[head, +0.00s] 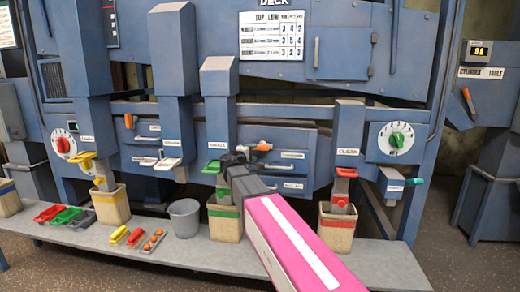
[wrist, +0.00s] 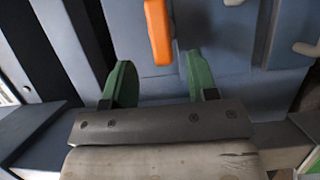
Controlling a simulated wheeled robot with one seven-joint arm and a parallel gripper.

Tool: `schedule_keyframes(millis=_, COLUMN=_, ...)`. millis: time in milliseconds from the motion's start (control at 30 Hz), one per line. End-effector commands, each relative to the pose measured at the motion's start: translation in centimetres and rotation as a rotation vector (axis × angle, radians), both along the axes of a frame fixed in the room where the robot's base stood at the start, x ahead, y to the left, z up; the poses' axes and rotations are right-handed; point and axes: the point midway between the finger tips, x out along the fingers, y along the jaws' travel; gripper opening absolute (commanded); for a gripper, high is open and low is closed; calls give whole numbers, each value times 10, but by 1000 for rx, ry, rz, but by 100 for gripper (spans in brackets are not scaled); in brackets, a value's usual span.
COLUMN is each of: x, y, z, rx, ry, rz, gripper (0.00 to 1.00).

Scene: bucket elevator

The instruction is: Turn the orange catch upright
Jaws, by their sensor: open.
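The orange catch (head: 263,146) is on the blue machine front, in the middle of the head view. It looks to lie roughly sideways there, small and partly crowded by my gripper (head: 246,153). In the wrist view the orange catch (wrist: 158,32) is a rounded bar running down from the top edge, its lower end between the fingertips of my gripper (wrist: 156,62). The two green fingers stand apart, one on each side of the bar, with a gap on both sides. The catch's upper end is cut off by the wrist picture's edge.
A grey bench (head: 160,252) below carries several bins, a grey bucket (head: 184,217) and small trays. Blue chutes with coloured handles, such as the red one (head: 346,172), stand on both sides. A dial (head: 396,140) is at the right. Another orange handle (head: 128,121) is left.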

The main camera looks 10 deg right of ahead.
Motion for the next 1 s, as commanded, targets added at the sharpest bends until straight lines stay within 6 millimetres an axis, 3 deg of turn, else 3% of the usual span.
schedule_keyframes(millis=200, x=34, y=-27, z=0, rx=1, ry=1, rz=-3, gripper=53)
schedule_keyframes(millis=400, x=53, y=-44, z=-1, rx=2, ry=1, rz=-2, gripper=53)
schedule_keyframes(millis=867, x=59, y=-51, z=-1, rx=2, ry=1, rz=-1, gripper=53)
schedule_keyframes(millis=1000, x=59, y=-51, z=-1, rx=2, ry=1, rz=-1, gripper=11)
